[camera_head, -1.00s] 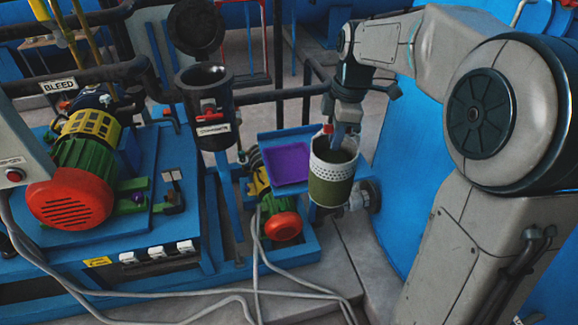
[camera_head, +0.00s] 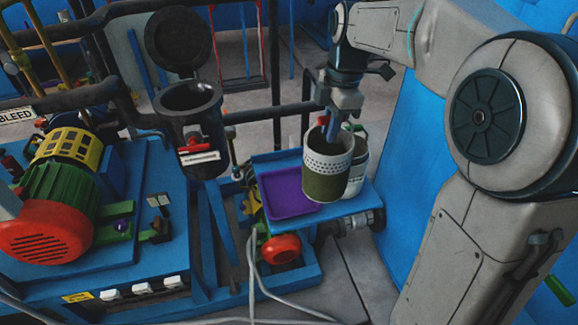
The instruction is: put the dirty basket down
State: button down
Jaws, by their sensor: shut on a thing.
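The dirty basket (camera_head: 325,186) is a white perforated cylinder with an olive-brown stained lower part.
A dark autoclave vessel (camera_head: 191,115) stands left of the shelf with its round lid (camera_head: 179,40) raised. A red and green motor (camera_head: 50,215) sits on a blue skid at left. Dark pipes run behind the shelf. A blue wall (camera_head: 420,160) is at right.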

jog(key=w+a+f+p, duration=0.2)
jog(key=w+a+f, duration=0.4)
jog(key=a+f, duration=0.3)
jog(key=shift+f+p, duration=0.35)
jog(key=shift+f, duration=0.4)
jog(key=shift+w+f, duration=0.1)
jog(key=c, duration=1.4)
grip_release()
